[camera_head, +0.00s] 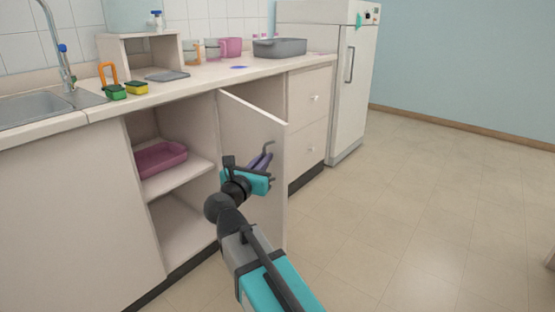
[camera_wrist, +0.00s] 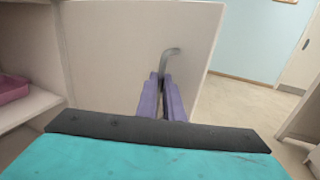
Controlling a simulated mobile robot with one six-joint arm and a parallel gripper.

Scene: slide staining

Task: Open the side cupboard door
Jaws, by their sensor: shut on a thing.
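The side cupboard door (camera_head: 243,128) stands wide open, swung out from the counter front, and it fills much of the wrist view (camera_wrist: 130,50). Its grey bar handle (camera_head: 268,147) is on the door face near the free edge, and its upper part shows in the wrist view (camera_wrist: 171,53). My gripper (camera_head: 260,162) has purple fingers, seen in the wrist view (camera_wrist: 162,92), shut on the handle. The fingers hide part of the handle. The cupboard interior (camera_head: 180,222) is exposed, with a shelf.
A pink tray (camera_head: 162,160) sits on the cupboard shelf. The counter (camera_head: 140,98) above holds a sink (camera_head: 40,105), sponges and a grey basin (camera_head: 279,48). Drawers (camera_head: 312,110) and a white fridge (camera_head: 338,90) stand to the right. The floor (camera_head: 430,200) at right is clear.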

